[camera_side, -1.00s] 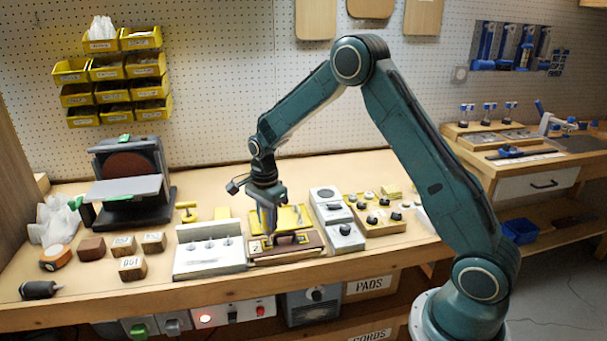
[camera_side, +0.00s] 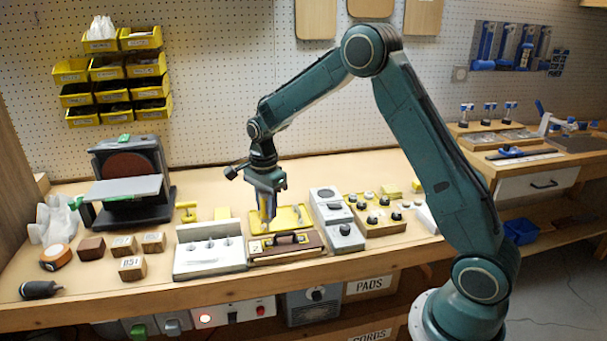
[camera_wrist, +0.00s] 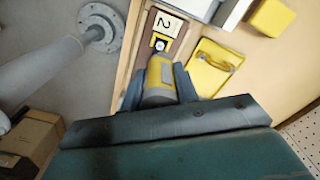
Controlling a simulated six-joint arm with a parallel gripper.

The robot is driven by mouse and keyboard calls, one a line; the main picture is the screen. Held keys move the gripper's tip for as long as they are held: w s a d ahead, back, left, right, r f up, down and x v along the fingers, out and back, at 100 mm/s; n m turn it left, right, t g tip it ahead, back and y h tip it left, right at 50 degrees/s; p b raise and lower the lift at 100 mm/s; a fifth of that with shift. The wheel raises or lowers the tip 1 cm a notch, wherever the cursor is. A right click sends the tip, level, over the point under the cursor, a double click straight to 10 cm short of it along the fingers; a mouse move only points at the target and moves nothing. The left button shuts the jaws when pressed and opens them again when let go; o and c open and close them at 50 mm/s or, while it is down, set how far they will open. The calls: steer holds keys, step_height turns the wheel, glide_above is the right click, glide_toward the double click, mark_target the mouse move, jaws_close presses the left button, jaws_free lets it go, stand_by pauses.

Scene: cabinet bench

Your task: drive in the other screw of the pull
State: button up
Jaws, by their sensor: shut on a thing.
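My gripper (camera_side: 266,203) is shut on a yellow and grey powered screwdriver (camera_wrist: 160,78), which points downward in the side view. The dark pull (camera_side: 291,238) lies on the brown drawer front (camera_side: 290,251). The drawer front carries a "2" label at its left end, and this label also shows in the wrist view (camera_wrist: 167,24). The screwdriver is above and slightly behind the left part of the drawer front, and seems clear of it. The driver's tip is hard to make out, and the pull's screws are too small to tell.
A white block with several pegs (camera_side: 208,262) stands left of the drawer front. A grey box with knobs (camera_side: 345,237) stands to its right, a yellow tray (camera_side: 290,215) behind it. A wooden knob rack (camera_side: 372,222) is further right. The bench's front edge is close.

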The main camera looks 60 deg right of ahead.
steer(key=shift+r, duration=1.05)
steer(key=shift+f, duration=0.1)
